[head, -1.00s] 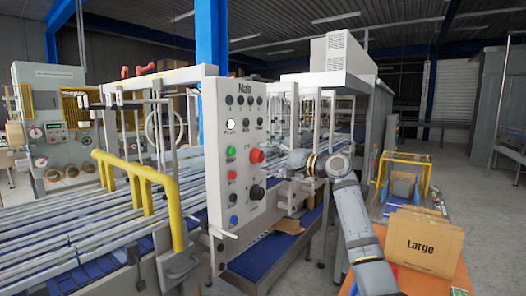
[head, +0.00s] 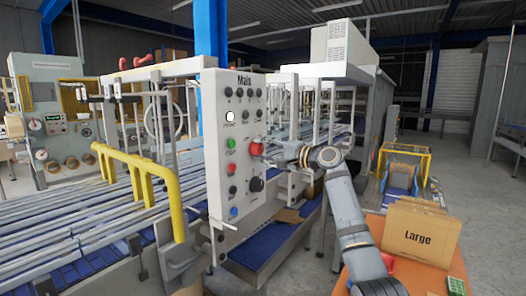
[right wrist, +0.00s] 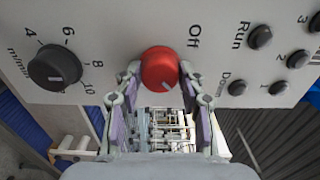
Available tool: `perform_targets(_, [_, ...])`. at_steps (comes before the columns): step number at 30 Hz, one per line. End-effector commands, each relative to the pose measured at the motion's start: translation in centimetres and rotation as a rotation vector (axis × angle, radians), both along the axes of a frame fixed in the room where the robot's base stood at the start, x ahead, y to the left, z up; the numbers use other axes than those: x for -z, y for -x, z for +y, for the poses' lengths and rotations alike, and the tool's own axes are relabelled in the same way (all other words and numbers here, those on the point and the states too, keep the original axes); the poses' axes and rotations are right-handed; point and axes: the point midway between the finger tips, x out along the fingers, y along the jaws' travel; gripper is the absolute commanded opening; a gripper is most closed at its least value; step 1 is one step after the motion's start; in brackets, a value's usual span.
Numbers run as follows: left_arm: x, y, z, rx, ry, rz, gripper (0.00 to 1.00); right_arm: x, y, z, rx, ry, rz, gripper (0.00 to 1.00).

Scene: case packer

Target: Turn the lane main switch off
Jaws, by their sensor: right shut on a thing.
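The grey control panel (head: 222,170) headed "Main" carries a red rotary knob (head: 257,149) on its right side. In the right wrist view the red knob (right wrist: 160,68) sits between the two fingers of my right gripper (right wrist: 159,78), with "Off" printed beside it. A small pale mark shows near the knob's lower edge; which label it points to I cannot tell. My right gripper (head: 270,152) is shut on the knob, its arm coming from the lower right. My left gripper is not in view.
A black speed knob (right wrist: 54,68) and several dark buttons flank the red knob. Green, red and blue buttons run down the panel's left. A yellow rail (head: 150,185) stands left, over the conveyor. A carton marked "Large" (head: 420,232) stands on an orange surface at right.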

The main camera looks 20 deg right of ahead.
Motion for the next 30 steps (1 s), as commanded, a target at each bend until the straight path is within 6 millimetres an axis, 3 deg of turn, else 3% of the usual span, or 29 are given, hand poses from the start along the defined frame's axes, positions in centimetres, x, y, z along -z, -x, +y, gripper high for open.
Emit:
perform_targets(11, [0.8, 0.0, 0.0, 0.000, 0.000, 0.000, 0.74, 0.2, 0.0, 0.0, 0.000, 0.122, -0.094, 0.08])
perform_targets(30, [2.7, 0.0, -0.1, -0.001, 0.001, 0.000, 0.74, 0.2, 0.0, 0.0, 0.000, 0.593, -0.461, 0.08])
